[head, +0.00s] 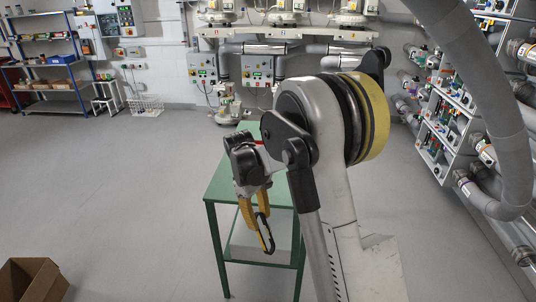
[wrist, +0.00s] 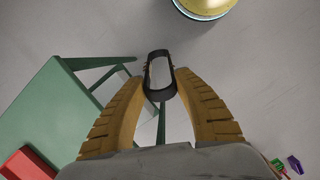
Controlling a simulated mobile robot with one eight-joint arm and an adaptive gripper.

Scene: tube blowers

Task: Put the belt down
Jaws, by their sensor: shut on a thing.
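The belt is a small black closed loop. In the wrist view the belt (wrist: 159,95) stands between my yellow fingertips, and my gripper (wrist: 159,86) is shut on it. In the head view the belt (head: 266,236) hangs below my gripper (head: 260,212), which points down. The gripper is in front of the green table (head: 222,190) as seen from the head. In the wrist view the green table (wrist: 50,105) lies to the left, and the belt is over the floor beside its edge and legs.
A red object (wrist: 27,163) lies on the table, at the lower left of the wrist view. A cardboard box (head: 32,280) stands on the floor at the lower left. Blue shelves (head: 50,75) stand at the back left. Pipes and panels line the right wall.

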